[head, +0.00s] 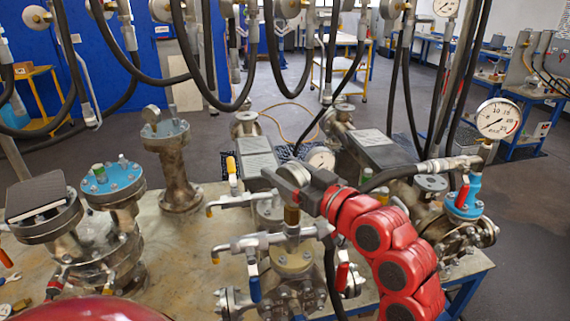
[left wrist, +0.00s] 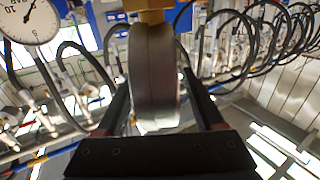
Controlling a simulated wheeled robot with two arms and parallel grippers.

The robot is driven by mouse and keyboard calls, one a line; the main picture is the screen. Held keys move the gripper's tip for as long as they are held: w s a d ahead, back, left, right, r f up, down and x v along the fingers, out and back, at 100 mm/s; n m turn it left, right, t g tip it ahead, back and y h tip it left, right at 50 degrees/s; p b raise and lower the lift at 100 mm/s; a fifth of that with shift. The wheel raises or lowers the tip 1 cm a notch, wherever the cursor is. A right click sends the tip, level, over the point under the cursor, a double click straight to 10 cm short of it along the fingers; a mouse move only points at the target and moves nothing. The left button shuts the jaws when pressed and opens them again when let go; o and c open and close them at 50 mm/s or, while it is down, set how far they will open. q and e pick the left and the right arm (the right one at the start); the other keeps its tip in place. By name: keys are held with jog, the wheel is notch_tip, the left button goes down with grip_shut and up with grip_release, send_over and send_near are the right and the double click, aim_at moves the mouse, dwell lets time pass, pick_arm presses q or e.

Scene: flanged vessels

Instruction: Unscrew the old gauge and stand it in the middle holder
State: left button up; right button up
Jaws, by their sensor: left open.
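A grey round gauge (head: 293,174), seen nearly edge-on, stands on a brass fitting (head: 291,214) above a flanged vessel with a valve. My left gripper (head: 306,184), on a red arm, is at this gauge. In the left wrist view the gauge body (left wrist: 155,75) stands between the two open fingers (left wrist: 160,105), with its brass stem (left wrist: 148,8) at the top edge. A gap shows on the right side; contact on the left is unclear. The dial face is not readable. I cannot make out a middle holder. My right gripper is not in view.
A white-dial gauge (head: 497,118) stands at the right on a blue fitting. Another dial (head: 321,158) is just behind my gripper. Blue-topped vessels (head: 112,180) stand at the left. Black hoses (head: 240,85) hang across the back. Bare tabletop (head: 180,255) shows left of centre.

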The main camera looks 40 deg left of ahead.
pick_arm(q)
jog(key=shift+a, duration=0.1)
grip_shut()
dwell(0.4)
jog(key=shift+r, duration=0.1)
jog(key=n+g, duration=0.1)
jog(key=g, duration=0.1)
jog(key=shift+s+r+n+g, duration=0.1)
jog(key=shift+s+n+g, duration=0.05)
jog(key=shift+n+g, duration=0.25)
jog(key=n+g, duration=0.1)
jog(key=g, duration=0.1)
jog(key=n+g, duration=0.2)
jog(key=g, duration=0.1)
jog(key=shift+s, duration=0.4)
grip_release()
jog(key=shift+f, duration=0.2)
